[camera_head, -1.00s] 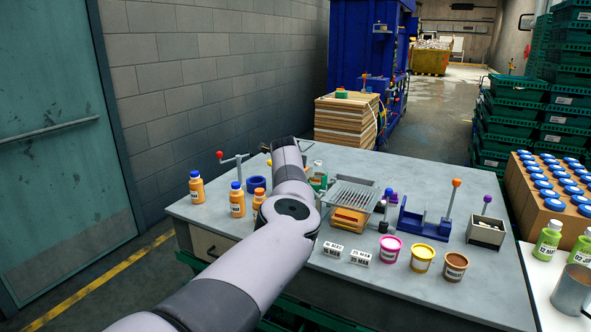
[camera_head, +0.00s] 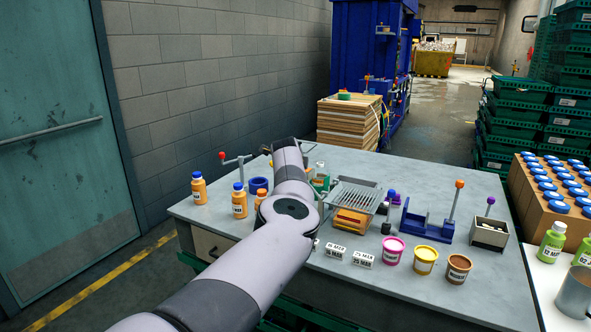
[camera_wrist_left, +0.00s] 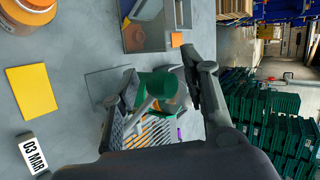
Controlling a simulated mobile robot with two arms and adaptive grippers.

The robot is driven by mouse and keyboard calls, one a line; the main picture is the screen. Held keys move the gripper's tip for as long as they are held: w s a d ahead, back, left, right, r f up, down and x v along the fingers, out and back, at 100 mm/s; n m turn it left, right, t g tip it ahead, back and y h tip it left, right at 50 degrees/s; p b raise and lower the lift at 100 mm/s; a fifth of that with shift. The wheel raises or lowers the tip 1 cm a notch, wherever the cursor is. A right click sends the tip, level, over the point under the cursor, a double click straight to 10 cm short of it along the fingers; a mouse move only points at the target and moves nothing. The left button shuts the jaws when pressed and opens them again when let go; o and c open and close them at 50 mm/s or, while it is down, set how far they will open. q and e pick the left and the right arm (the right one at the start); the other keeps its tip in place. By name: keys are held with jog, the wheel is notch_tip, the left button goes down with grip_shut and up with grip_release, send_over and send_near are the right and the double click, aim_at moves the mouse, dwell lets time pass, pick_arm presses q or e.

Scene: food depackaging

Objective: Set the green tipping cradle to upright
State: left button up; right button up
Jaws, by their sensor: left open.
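The green cradle (camera_wrist_left: 160,83) shows in the wrist view as a rounded green body beside a flat green side plate, with a pale grey bar crossing it. In the head view only a little of its green (camera_head: 320,184) shows past my left arm, so I cannot tell whether it is upright or tipped. My left gripper (camera_wrist_left: 172,92) is open, its dark finger close at the cradle's right side; whether it touches is unclear. My left wrist hides the gripper in the head view. My right gripper is not in view.
A wire rack (camera_head: 354,194) over an orange block stands right of the cradle. Orange bottles (camera_head: 239,204) and a red-knobbed lever (camera_head: 223,156) stand left. A blue fixture (camera_head: 427,223) and several tubs (camera_head: 424,261) are further right. A yellow card (camera_wrist_left: 31,90) lies on the table.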

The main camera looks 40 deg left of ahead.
pick_arm(q)
jog(key=shift+v, duration=0.85)
jog(key=v, duration=1)
jog(key=shift+s+d+r, duration=0.1)
